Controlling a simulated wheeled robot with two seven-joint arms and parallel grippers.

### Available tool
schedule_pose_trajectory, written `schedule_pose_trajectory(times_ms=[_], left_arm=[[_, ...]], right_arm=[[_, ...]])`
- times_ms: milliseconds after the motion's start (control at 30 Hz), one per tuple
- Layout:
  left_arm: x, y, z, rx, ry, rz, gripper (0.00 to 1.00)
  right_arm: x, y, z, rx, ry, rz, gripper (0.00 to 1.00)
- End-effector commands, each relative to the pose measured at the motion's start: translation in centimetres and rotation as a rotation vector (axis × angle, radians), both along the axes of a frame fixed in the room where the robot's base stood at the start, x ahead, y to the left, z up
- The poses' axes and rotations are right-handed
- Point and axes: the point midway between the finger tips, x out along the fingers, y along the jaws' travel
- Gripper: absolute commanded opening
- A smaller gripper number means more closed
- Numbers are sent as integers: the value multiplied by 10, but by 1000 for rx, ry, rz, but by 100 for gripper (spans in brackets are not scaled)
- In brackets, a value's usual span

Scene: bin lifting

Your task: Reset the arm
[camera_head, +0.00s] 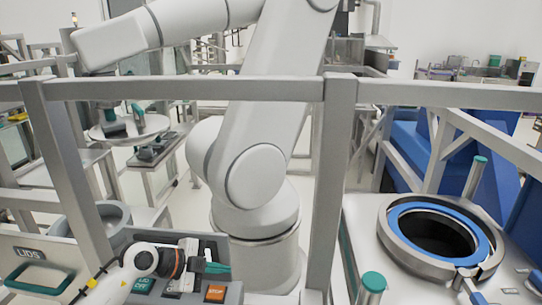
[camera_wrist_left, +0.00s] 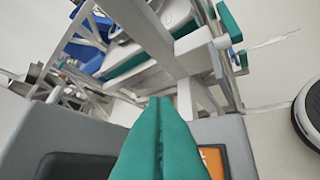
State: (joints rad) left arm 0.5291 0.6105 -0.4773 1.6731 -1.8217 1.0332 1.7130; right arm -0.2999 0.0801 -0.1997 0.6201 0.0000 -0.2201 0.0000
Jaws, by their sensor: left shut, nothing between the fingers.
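My left arm comes in at the bottom left of the head view. My right gripper is out of sight.
A grey metal frame post (camera_head: 335,190) and crossbar (camera_head: 190,88) stand beyond the panel. A large white arm (camera_head: 265,150) stands behind them. A round opening with a blue ring (camera_head: 411,212) is at the right. Green buttons (camera_head: 142,286) sit on the panel.

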Motion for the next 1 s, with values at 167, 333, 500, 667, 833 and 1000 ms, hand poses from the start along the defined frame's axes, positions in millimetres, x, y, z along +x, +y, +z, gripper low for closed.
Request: schedule_pose_trajectory(times_ms=[167,333,500,667,833,1000], left_arm=[[-24,-56,49,-402,-243,11,0],[-36,-44,96,-736,-425,276,0],[-45,11,93,-889,-450,711,0],[-72,65,39,-831,-289,1146,0],[-135,92,-41,-599,45,1474,0],[-202,88,-92,-367,360,1570,0]], right_arm=[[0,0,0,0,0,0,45],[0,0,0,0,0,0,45],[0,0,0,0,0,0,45],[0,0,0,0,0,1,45],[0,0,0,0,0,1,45],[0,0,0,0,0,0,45]])
